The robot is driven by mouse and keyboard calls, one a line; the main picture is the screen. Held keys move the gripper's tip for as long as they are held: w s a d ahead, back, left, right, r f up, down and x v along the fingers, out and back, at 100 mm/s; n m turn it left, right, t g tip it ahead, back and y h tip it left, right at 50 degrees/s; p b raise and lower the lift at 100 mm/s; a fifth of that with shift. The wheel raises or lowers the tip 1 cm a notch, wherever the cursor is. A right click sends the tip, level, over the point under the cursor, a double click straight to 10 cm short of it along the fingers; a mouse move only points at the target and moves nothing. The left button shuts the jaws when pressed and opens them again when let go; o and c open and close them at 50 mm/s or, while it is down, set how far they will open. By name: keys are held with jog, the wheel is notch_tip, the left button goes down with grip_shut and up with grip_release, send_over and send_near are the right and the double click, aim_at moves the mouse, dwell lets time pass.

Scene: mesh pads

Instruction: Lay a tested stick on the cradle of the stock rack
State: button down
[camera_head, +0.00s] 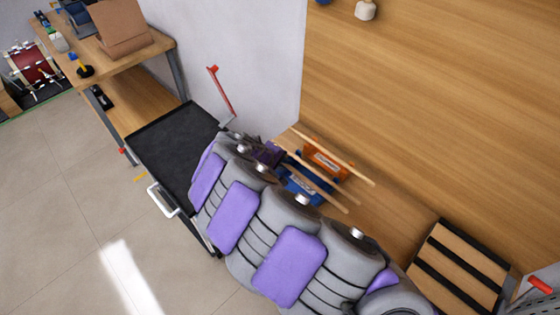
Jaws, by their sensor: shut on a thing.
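Several thin pale wooden sticks (345,167) lie slantwise around an orange rack (325,158) and a blue rack (302,187) on the wooden worktop. Both racks carry small labels that I cannot read, so I cannot tell which is the stock rack. My gripper (272,153), small and dark purple, is at the left ends of the sticks, beside the racks. It is shut on a stick (328,193), whose length runs down to the right over the blue rack. My arm hides the near side of the racks and part of the gripper. The cradles are not clear.
A black-topped cart (175,150) with a white handle stands left of my arm. A slatted wooden board (458,268) with black strips lies at the right. A red-handled lever (222,90) rises beside the white wall. A wooden bench (120,62) holds boxes at upper left. Tiled floor is clear at lower left.

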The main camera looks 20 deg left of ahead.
notch_tip(320, 180, down, 5)
jog(key=b, duration=0.3)
jog(key=shift+f, duration=0.2)
jog(key=shift+d+f+b, duration=0.1)
jog(key=shift+f+b, duration=0.5)
jog(key=shift+f, duration=0.1)
jog(key=c, duration=1)
grip_release()
jog(key=shift+c, duration=0.2)
jog(key=shift+s+r, duration=0.1)
jog(key=p+v, duration=0.4)
jog(key=v, duration=1.3)
jog(key=shift+p, duration=0.35)
